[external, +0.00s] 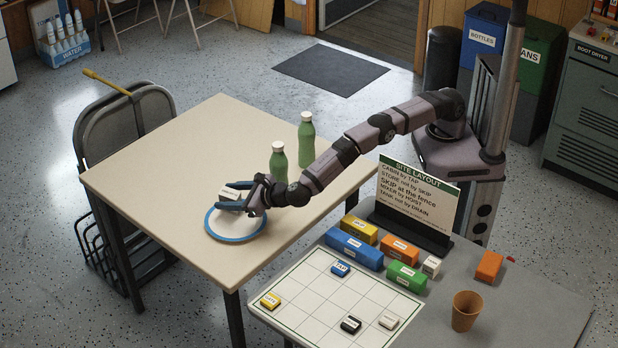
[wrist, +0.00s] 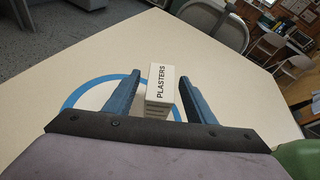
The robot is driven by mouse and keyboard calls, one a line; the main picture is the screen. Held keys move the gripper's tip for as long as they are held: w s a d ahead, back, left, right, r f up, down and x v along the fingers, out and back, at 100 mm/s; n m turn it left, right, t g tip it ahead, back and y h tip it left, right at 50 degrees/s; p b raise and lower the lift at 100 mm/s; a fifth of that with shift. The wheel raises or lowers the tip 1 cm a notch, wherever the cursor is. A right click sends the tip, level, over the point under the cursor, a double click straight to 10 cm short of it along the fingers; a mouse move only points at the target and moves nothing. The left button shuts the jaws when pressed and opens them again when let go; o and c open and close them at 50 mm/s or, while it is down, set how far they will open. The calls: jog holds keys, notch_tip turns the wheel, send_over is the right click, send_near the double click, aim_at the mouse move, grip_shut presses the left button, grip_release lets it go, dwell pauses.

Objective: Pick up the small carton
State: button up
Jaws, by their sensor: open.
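The small carton (wrist: 161,87) is a white box with the word PLASTERS on it. It stands in the blue ring on the table and shows between my gripper's fingers in the wrist view. In the external view the carton (external: 231,193) is partly hidden by my gripper (external: 233,201). My gripper (wrist: 160,98) is open, with one blue finger on each side of the carton. A gap shows on both sides in the wrist view. The blue ring (external: 213,234) lies flat on the beige table (external: 160,148).
Two green bottles (external: 306,140) (external: 278,162) stand on the table close to my arm. A second grey table (external: 540,300) at the right holds a gridded board (external: 300,310), coloured blocks, a sign (external: 420,195) and a cup (external: 466,310). The table's left and far parts are clear.

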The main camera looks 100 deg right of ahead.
jog(key=shift+c, duration=0.3)
jog(key=c, duration=1.1)
jog(key=shift+c, duration=0.2)
jog(key=shift+r, duration=0.1)
notch_tip(320, 180, up, 10)
jog(key=shift+f+b, duration=0.15)
jog(key=shift+b, duration=0.35)
